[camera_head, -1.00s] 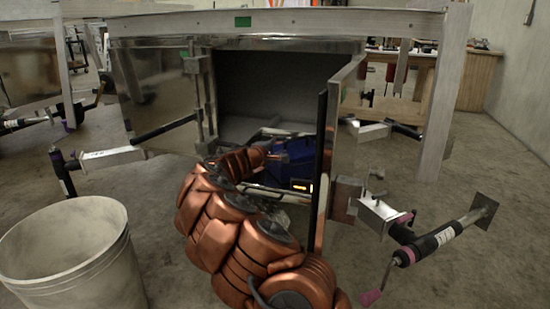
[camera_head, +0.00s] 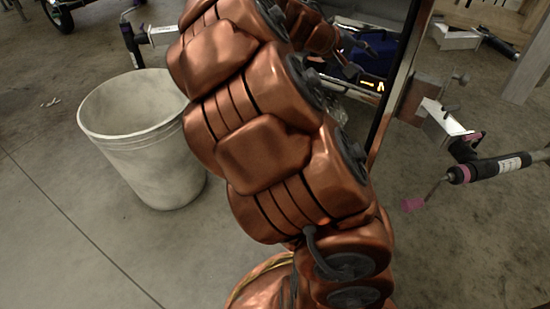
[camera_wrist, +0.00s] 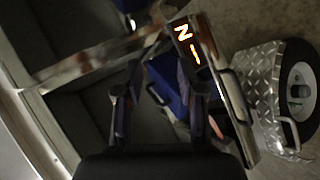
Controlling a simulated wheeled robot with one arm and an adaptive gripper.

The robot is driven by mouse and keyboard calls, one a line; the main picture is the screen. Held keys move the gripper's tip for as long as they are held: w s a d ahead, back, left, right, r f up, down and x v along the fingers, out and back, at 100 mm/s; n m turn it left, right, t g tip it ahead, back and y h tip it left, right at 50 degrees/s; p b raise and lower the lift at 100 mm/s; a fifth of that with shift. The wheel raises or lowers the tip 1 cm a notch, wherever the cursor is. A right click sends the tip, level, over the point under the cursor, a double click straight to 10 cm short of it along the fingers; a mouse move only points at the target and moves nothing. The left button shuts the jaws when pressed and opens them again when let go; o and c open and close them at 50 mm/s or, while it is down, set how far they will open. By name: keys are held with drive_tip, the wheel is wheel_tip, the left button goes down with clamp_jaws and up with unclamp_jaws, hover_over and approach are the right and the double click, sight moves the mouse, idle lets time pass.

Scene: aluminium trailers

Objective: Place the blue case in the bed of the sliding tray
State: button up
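The blue case (camera_wrist: 168,84) shows in the wrist view between and beyond the fingers, partly behind the right finger. Blue also shows in the head view (camera_head: 378,58), beyond my arm and partly covered. My gripper (camera_wrist: 158,68) has its two fingers spread, with a gap between them. I cannot tell whether either finger touches the case. A metal-rimmed, dark grey compartment (camera_wrist: 80,118), which looks like the sliding tray, lies left of the fingers. In the head view the gripper (camera_head: 345,48) is small and the tray's bed is mostly hidden by my arm.
A bright metal panel with lit orange marks (camera_wrist: 192,46) stands right of the case. A diamond-plate metal thing (camera_wrist: 262,88) with a wheel is further right. A white bucket (camera_head: 145,140) stands left of my arm. A pink-tipped rod (camera_head: 490,170) sticks out at right. Floor is free at lower left.

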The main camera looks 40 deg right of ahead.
drive_tip(key=s+a+f+n+y, duration=0.1)
drive_tip(key=s+a+f+y, duration=0.2)
drive_tip(key=a, duration=1)
drive_tip(key=s+a+f+n+y, duration=0.2)
drive_tip(key=s+a+f+y, duration=0.2)
drive_tip(key=a, duration=0.9)
drive_tip(key=s+a+f+n+y, duration=0.1)
drive_tip(key=s+a+f+y, duration=0.3)
drive_tip(key=s+a+f, duration=0.4)
drive_tip(key=s+a, duration=0.2)
drive_tip(key=a, duration=0.3)
drive_tip(key=shift+s+a+f+n, duration=0.2)
drive_tip(key=shift+s+a+n, duration=0.15)
drive_tip(key=shift+a+n, duration=0.05)
drive_tip(key=shift+r, duration=0.1)
